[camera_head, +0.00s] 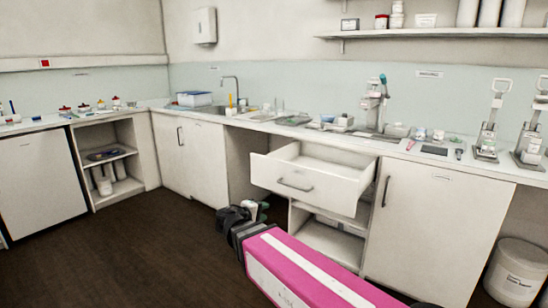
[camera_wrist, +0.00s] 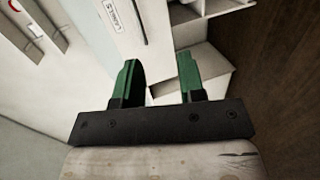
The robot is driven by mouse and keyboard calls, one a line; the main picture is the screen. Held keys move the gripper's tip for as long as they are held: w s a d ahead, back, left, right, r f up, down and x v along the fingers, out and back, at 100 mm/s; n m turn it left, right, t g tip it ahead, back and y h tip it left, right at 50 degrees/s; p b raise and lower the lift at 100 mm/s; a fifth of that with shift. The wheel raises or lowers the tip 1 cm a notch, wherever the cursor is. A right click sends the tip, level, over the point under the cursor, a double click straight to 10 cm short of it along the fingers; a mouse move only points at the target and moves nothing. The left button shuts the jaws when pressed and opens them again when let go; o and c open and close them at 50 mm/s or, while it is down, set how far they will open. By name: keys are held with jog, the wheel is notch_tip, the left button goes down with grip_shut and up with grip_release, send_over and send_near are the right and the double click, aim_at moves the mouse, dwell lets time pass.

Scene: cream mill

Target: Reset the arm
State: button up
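My gripper (camera_wrist: 158,78) shows in the wrist view with two green fingers standing apart and nothing between them. In the head view my gripper (camera_head: 262,209) is low in front of the counter, beside the open drawer (camera_head: 311,188) and below its top edge. My pink and white arm reaches to it from the bottom right. The small gap between the fingers is hard to see in the head view. The wrist view shows pale cabinet surfaces and a shelf-like recess beyond the fingers.
The drawer juts out from the counter (camera_head: 340,139) above an open shelf (camera_head: 333,240). A closed cupboard door (camera_head: 425,225) is to its right. A white bin (camera_head: 515,272) stands at the lower right. The dark floor (camera_head: 130,250) is clear at the left.

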jog(key=s+d+f+m+g+y, duration=0.3)
jog(key=d+f+m+g+y, duration=0.1)
jog(key=d+f, duration=0.6)
jog(key=s+d+f+m+g+y, duration=0.4)
jog(key=d+f+m+g+y, duration=0.1)
jog(key=d+f, duration=0.6)
jog(key=shift+s+d+m+g, duration=0.15)
jog(key=shift+d+m+g, duration=0.45)
jog(key=shift+d+g, duration=0.7)
